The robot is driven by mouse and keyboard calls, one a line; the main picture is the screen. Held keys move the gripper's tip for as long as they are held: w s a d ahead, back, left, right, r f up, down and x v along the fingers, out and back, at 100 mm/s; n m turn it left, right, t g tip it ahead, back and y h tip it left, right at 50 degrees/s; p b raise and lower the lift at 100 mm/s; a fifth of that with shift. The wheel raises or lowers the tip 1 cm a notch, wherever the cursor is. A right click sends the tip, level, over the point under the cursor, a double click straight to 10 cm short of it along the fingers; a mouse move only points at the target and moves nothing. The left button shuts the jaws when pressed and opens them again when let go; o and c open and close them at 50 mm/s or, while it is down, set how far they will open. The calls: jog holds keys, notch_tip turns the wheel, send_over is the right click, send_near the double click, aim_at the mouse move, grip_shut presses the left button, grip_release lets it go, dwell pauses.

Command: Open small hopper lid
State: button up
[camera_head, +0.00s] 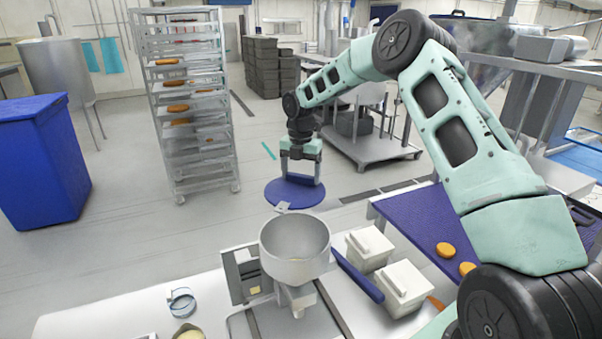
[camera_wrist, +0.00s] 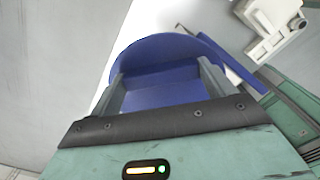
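The small hopper (camera_head: 294,262) is a grey round bowl on a stand at the front of the worktop, and its top is uncovered. Its round blue lid (camera_head: 296,194) lies back beyond the far rim, with a small grey tab (camera_head: 283,206) at its near edge. My gripper (camera_head: 302,182) is above the lid, pointing down, its two fingers wide apart. In the wrist view the blue lid (camera_wrist: 165,48) fills the space beyond and between the fingers (camera_wrist: 160,78). Nothing is clearly clamped; I cannot tell whether a fingertip touches the lid.
Two white lidded containers (camera_head: 385,267) and a long blue bar (camera_head: 357,275) stand right of the hopper. A blue conveyor (camera_head: 425,222) with orange rounds lies farther right. A tray rack (camera_head: 192,105) and blue bin (camera_head: 45,165) stand behind, with open floor between.

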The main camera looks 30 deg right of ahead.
jog(key=o, duration=0.4)
jog(key=shift+c, duration=0.2)
jog(key=shift+r, duration=0.1)
notch_tip(320, 180, up, 17)
jog(key=b, duration=0.5)
jog(key=shift+r, duration=0.2)
